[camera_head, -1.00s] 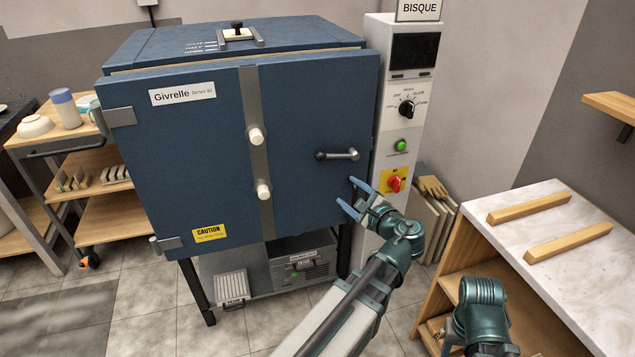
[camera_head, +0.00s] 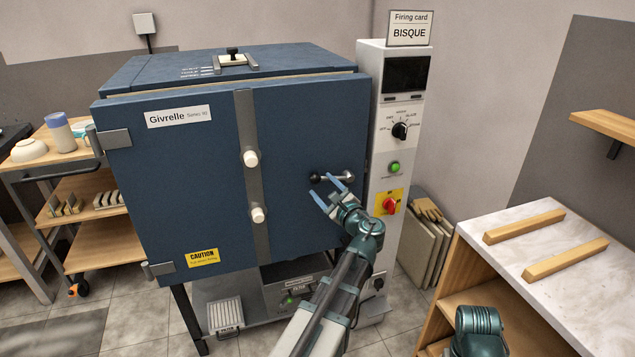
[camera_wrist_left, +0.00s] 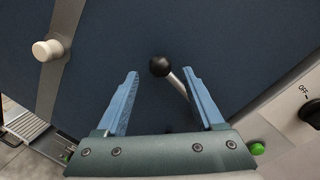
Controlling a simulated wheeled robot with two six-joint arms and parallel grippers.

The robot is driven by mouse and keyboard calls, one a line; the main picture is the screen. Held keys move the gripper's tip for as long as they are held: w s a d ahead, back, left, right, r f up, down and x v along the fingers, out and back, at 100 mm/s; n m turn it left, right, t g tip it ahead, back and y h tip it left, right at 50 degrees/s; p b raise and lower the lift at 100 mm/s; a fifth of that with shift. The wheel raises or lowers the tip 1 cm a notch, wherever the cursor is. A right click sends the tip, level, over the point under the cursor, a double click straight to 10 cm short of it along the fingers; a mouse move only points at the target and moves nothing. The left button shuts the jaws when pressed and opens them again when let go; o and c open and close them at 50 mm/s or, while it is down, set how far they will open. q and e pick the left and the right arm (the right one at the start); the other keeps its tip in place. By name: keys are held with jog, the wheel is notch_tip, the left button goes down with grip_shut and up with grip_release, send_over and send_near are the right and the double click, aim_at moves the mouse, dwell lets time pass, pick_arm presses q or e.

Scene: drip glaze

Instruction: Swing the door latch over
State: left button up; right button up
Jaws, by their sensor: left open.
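The door latch (camera_head: 347,176) is on the right side of the blue kiln door (camera_head: 180,170). It lies about level, with its black ball knob (camera_head: 315,177) at the left end. My left gripper (camera_head: 322,185) is open in front of the latch, its blue fingers partly covering the bar. In the left wrist view the knob (camera_wrist_left: 159,66) shows between the fingertips (camera_wrist_left: 161,74), and the metal bar (camera_wrist_left: 177,84) runs down to the right behind the right finger. I cannot tell whether a finger touches it. My right gripper is out of view.
A control panel (camera_head: 398,145) with a dial, green light and red switch stands just right of the door. Two white plugs (camera_head: 251,158) stick out of the door. A workbench (camera_head: 570,285) with two wooden bars stands at right, a cart (camera_head: 105,205) at left.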

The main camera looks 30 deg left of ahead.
aim_at(318, 181)
pick_arm(q)
jog(key=shift+x, duration=2)
grip_shut()
